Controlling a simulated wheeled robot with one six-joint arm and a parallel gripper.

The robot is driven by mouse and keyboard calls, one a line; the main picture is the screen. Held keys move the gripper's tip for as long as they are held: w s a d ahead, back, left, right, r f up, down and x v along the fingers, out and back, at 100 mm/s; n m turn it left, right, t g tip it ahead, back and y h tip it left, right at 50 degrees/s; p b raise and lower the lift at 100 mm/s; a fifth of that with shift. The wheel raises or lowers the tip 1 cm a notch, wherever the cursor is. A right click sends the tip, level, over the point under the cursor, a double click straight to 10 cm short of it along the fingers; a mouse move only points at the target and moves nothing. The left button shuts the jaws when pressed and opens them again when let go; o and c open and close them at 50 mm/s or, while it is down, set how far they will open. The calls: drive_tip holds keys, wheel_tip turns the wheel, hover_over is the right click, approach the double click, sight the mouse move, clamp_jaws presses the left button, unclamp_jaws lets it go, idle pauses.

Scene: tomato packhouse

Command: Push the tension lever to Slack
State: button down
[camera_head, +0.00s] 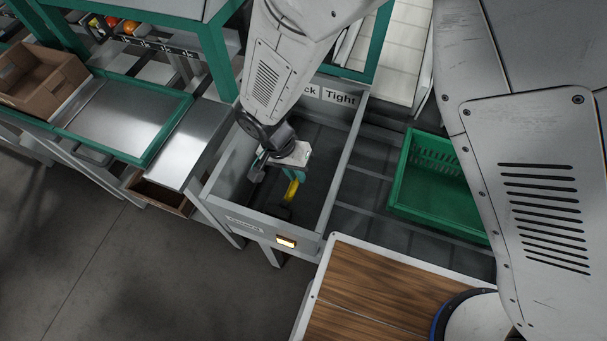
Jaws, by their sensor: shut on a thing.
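The tension lever (291,191) shows as a yellow grip on a dark stem inside a grey open-topped housing (332,205). My gripper (293,176) points down into the housing, with its fingers shut at the top of the yellow grip. The fingers and wrist hide the upper end of the lever.
A green crate (398,190) stands to the right. A steel bench (203,135) and a cardboard box (68,83) are at left. The wooden top (365,285) in front is largely clear.

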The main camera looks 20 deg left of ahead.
drive_tip(key=a, duration=0.8)
drive_tip(key=shift+f+h, duration=0.3)
drive_tip(key=shift+f, duration=0.1)
drive_tip(key=c, duration=1.5)
unclamp_jaws()
drive_tip(key=shift+o, duration=0.2)
drive_tip(key=v, duration=0.7)
drive_tip(key=shift+a+r, duration=0.15)
drive_tip(key=shift+r, duration=0.25)
